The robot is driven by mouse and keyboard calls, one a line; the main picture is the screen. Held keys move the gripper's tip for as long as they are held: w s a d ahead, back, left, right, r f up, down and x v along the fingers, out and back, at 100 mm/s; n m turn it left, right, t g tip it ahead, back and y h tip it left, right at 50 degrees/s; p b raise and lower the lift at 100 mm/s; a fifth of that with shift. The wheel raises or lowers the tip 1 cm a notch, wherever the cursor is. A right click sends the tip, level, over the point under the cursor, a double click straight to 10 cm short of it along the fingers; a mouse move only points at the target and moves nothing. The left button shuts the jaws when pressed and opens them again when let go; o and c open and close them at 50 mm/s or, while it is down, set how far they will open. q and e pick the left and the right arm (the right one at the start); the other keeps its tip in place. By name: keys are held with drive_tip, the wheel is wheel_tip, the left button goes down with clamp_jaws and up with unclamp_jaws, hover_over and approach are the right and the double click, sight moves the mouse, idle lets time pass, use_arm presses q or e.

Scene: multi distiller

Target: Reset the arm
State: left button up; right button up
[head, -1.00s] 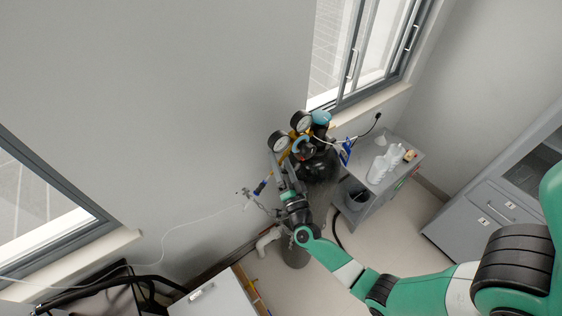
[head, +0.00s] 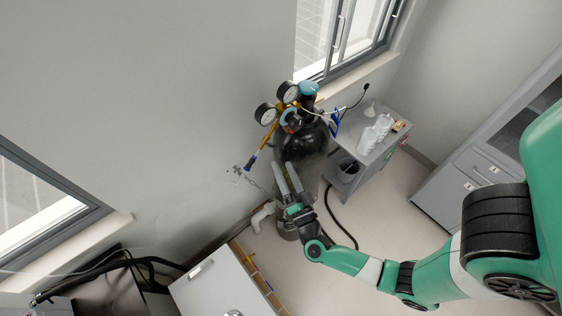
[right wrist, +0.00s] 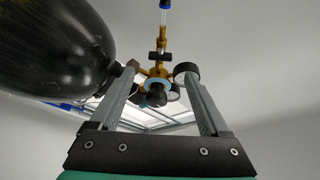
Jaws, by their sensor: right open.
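My right arm comes in from the right in the head view. Its right gripper (head: 286,178) is open and empty, with its two fingers pointing up toward a black gas cylinder (head: 305,143). The brass regulator (head: 270,133) with two round gauges sits on the cylinder. In the right wrist view, the open fingers frame the brass regulator (right wrist: 158,72) beyond them, and the black cylinder (right wrist: 55,45) fills the upper left, close to the left finger. I cannot tell whether they touch. My left gripper is not in view.
A grey side table (head: 352,176) with white bottles (head: 378,130) stands right of the cylinder. A grey cabinet (head: 480,165) stands further right. A white cabinet (head: 210,285) is at the bottom. A chain (head: 250,181) hangs on the wall. Floor between the cabinets is clear.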

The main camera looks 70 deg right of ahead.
idle(0.4)
drive_tip(key=w+a+r+n+t+y+p, duration=0.1)
drive_tip(key=w+a+r+n+t+y, duration=0.3)
drive_tip(key=r, duration=0.6)
drive_tip(key=w+a+r+n+t+y+p, duration=0.1)
drive_tip(key=w+a+r+n+t+y, duration=0.2)
drive_tip(key=w+a+r, duration=0.45)
drive_tip(key=w+a+r+n+t+y+p, duration=0.1)
drive_tip(key=w+r+n+t+y, duration=0.25)
drive_tip(key=r, duration=0.85)
drive_tip(key=s+a+r+n+t+y+p, duration=0.1)
drive_tip(key=a+r+n+y, duration=0.35)
drive_tip(key=r, duration=0.55)
drive_tip(key=s+a+r+n+t+y+p, duration=0.1)
drive_tip(key=a+r+n+y, duration=0.35)
drive_tip(key=r, duration=0.55)
drive_tip(key=s+d+r+h+p, duration=0.1)
drive_tip(key=s+r, duration=0.4)
drive_tip(key=r, duration=0.6)
drive_tip(key=shift+s+d+r+h, duration=0.15)
drive_tip(key=shift+h, duration=0.4)
drive_tip(key=shift+n+t, duration=0.25)
